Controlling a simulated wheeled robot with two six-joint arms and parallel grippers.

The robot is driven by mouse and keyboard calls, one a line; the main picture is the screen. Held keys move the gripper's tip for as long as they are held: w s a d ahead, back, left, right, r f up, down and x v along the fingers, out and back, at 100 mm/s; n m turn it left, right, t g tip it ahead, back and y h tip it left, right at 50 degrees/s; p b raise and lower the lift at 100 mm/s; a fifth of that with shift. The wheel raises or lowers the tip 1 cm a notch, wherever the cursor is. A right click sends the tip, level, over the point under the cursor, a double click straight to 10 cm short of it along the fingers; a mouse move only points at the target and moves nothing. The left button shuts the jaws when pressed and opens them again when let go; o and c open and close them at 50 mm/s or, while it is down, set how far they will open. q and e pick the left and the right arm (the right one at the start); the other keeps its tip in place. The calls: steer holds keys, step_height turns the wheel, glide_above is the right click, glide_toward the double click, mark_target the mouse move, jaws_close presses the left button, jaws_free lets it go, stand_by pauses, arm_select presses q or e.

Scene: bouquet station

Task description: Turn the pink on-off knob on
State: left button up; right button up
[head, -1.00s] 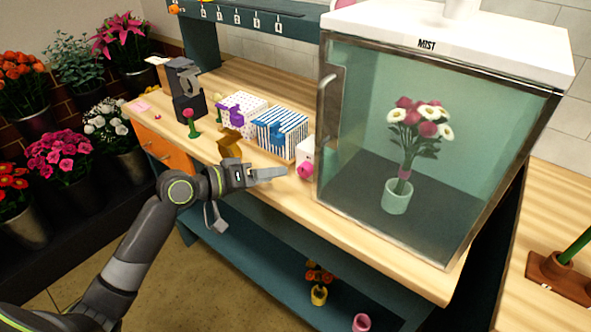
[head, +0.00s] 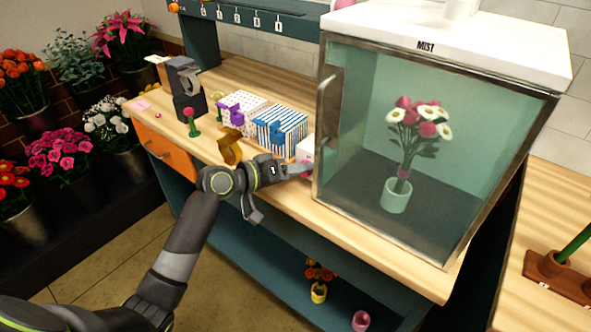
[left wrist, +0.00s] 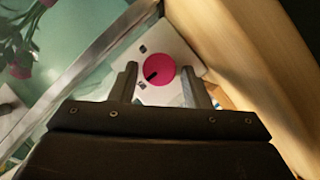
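The pink knob (left wrist: 159,70) shows in the left wrist view as a round disc with a black mark, on a white box (left wrist: 178,44) with small dark labels. My left gripper (left wrist: 158,82) is open, with one finger on each side of the knob; I cannot tell whether the fingers touch it. In the head view the left gripper (head: 300,168) is at the white box (head: 305,149) beside the mist cabinet, and the knob (head: 306,175) is mostly hidden behind the fingers. My right gripper is not in view.
The glass mist cabinet (head: 335,150) with a potted bouquet (head: 408,140) stands right of the box. A blue-striped box (head: 283,128) and a dotted box (head: 240,108) stand to its left. A yellow-brown holder (head: 230,148) is close to my left wrist.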

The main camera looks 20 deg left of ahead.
arm_select(q)
steer(key=c, duration=0.7)
steer(key=shift+o, duration=0.2)
steer(key=shift+r, duration=0.1)
steer(key=shift+d+r+m+y+p, duration=0.1)
steer(key=shift+m+y+p, duration=0.3)
steer(key=shift+m+p, duration=0.15)
steer(key=shift+d+r+m+y+p, duration=0.1)
steer(key=shift+m+y+p, duration=0.3)
steer(key=shift+m+p, duration=0.15)
steer(key=m+y+p, duration=0.2)
steer(key=m, duration=0.1)
steer(key=shift+s+d+r+y, duration=0.1)
steer(key=shift+s+d+y, duration=0.1)
steer(key=shift+y, duration=0.1)
steer(key=m+y+p, duration=0.1)
steer(key=m+t+y, duration=0.1)
steer(key=shift+d+m+y+p, duration=0.25)
steer(key=shift+m+y+p, duration=0.05)
steer(key=shift+m+p, duration=0.1)
steer(key=m, duration=0.1)
steer(key=m+t+y, duration=0.1)
steer(key=m+y+p, duration=0.1)
steer(key=shift+s+d+f+t, duration=0.15)
steer(key=shift+d+f+t, duration=0.1)
steer(key=shift+t, duration=0.15)
steer(key=shift+m, duration=0.3)
